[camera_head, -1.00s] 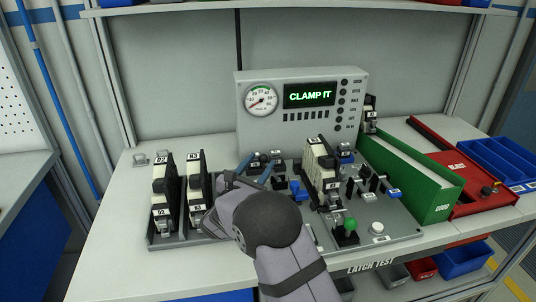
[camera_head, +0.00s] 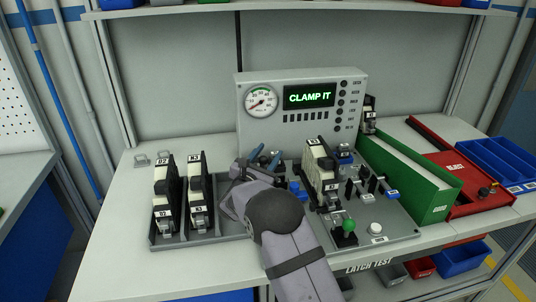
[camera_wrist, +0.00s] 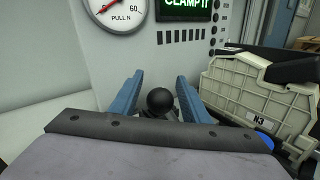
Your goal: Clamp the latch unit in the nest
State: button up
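The latch unit (camera_head: 322,172), cream and black, stands upright in the nest on the grey test fixture. In the wrist view its cream side (camera_wrist: 250,92) with an N3 label is to the right of my gripper. My gripper (camera_head: 264,157) is left of the unit, near the back of the fixture. In the wrist view my gripper (camera_wrist: 161,78) has its two blue fingers apart, with a black ball knob (camera_wrist: 160,100) showing between them. Whether the fingers touch the knob cannot be told. The knob's base is hidden by my gripper.
A panel (camera_head: 300,98) with a dial and a screen reading CLAMP IT stands behind. Two more latch units (camera_head: 165,195) (camera_head: 200,190) stand in a tray at left. A green chute (camera_head: 432,198) and red bin (camera_head: 470,190) are right.

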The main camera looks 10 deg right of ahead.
grip_shut()
jog(key=shift+d, duration=0.1)
jog(key=shift+d+f+m+g+y+b, duration=0.25)
jog(key=shift+d+m+g+y+b, duration=0.3)
jog(key=shift+d+m+y+b, duration=0.65)
jog(key=shift+d+f+m+g+y+b, duration=0.3)
jog(key=shift+d+m+g+y+b, duration=0.4)
jog(key=shift+d+m, duration=0.9)
jog(key=shift+d+f+m+g+y+b, duration=0.35)
jog(key=shift+d+m+y+b, duration=0.55)
jog(key=shift+d, duration=0.85)
jog(key=shift+o, duration=0.6)
grip_release()
jog(key=shift+d, duration=0.1)
